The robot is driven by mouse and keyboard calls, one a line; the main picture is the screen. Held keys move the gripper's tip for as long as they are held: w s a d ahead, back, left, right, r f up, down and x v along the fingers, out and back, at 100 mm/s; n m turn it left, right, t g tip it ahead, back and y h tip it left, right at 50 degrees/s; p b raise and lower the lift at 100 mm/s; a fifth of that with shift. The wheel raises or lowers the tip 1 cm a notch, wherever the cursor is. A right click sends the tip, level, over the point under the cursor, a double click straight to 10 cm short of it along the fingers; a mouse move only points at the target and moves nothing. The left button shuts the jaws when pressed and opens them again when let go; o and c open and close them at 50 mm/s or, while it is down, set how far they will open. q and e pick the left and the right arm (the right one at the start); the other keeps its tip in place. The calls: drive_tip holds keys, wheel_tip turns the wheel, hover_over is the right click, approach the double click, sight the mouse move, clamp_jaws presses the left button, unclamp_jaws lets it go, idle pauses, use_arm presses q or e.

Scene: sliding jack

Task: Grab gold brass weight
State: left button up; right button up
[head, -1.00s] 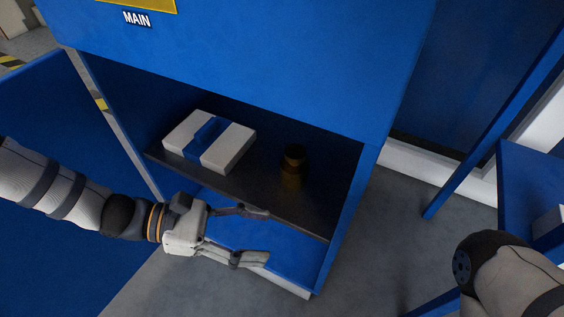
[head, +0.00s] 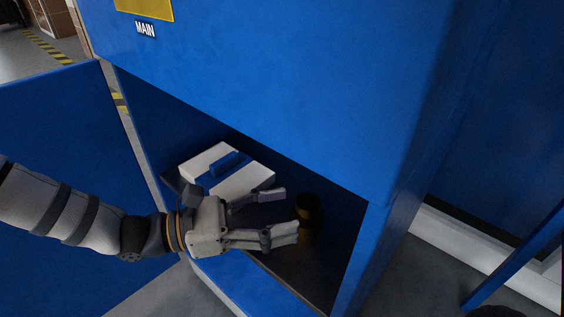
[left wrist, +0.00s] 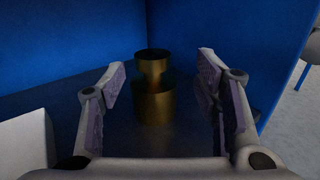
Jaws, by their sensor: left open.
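The gold brass weight (head: 308,210) stands upright on the dark shelf (head: 290,262) inside the blue cabinet, in shadow. In the left wrist view the brass weight (left wrist: 154,92) is a stepped cylinder with a narrower neck, centred beyond and between the fingers. My left gripper (head: 289,213) is open and empty, its fingertips pointing right, just short of the weight in the head view. Its open fingers (left wrist: 160,75) also flank the weight's outline in the left wrist view, without visible contact. My right gripper is not in view.
A white box with a blue strap (head: 226,170) sits on the shelf left of the weight, behind my left gripper. The cabinet's right wall (head: 352,250) is close to the weight. An open blue door (head: 60,180) stands at the left.

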sight(306, 203)
use_arm(q)
drive_tip(key=x, duration=0.1)
drive_tip(key=b+x, duration=0.1)
drive_tip(key=x, duration=0.3)
drive_tip(key=shift+w+f, duration=0.2)
drive_tip(key=shift+w, duration=0.15)
clamp_jaws()
drive_tip(key=shift+r, duration=0.15)
